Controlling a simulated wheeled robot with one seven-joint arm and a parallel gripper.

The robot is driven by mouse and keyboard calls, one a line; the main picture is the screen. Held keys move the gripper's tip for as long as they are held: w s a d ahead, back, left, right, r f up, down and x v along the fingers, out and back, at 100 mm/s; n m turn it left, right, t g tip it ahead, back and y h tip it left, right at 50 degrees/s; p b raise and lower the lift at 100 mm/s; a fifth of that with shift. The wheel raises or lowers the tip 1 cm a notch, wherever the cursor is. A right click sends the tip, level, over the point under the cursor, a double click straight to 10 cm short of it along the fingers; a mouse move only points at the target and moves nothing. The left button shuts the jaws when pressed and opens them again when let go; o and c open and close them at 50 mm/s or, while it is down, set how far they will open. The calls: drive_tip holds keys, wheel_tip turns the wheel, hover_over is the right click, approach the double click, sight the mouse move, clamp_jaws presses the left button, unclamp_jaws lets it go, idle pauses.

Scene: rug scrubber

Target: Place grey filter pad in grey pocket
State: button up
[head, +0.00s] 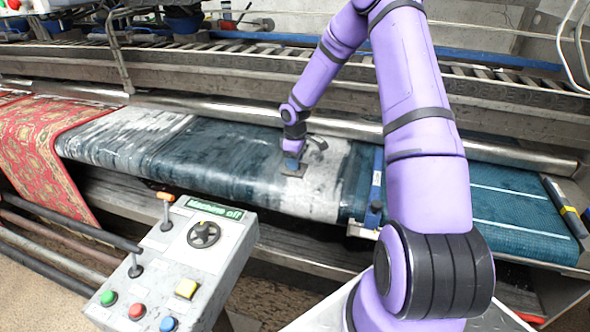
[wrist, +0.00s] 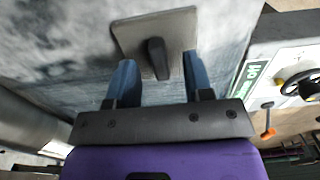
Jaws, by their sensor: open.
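A flat grey pad (wrist: 131,36) with a dark upright handle (wrist: 157,58) lies on the pale, soapy part of the belt; I take it for the grey filter pad. In the head view the pad (head: 291,174) shows just under my gripper (head: 293,161), which hides part of it. In the wrist view the blue fingers of my gripper (wrist: 158,66) are open, one on each side of the handle, with gaps showing. I cannot make out a grey pocket in either view.
A grey curved handle (head: 319,143) stands on the belt close to the right of my gripper. A blue bar (head: 376,185) crosses the belt further right. A control box (head: 185,262) with buttons reads "Machine off" in front. A red patterned rug (head: 45,140) hangs at left.

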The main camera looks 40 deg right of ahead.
drive_tip(key=shift+f, duration=0.55)
drive_tip(key=shift+c, duration=0.5)
clamp_jaws()
drive_tip(key=shift+r, duration=0.15)
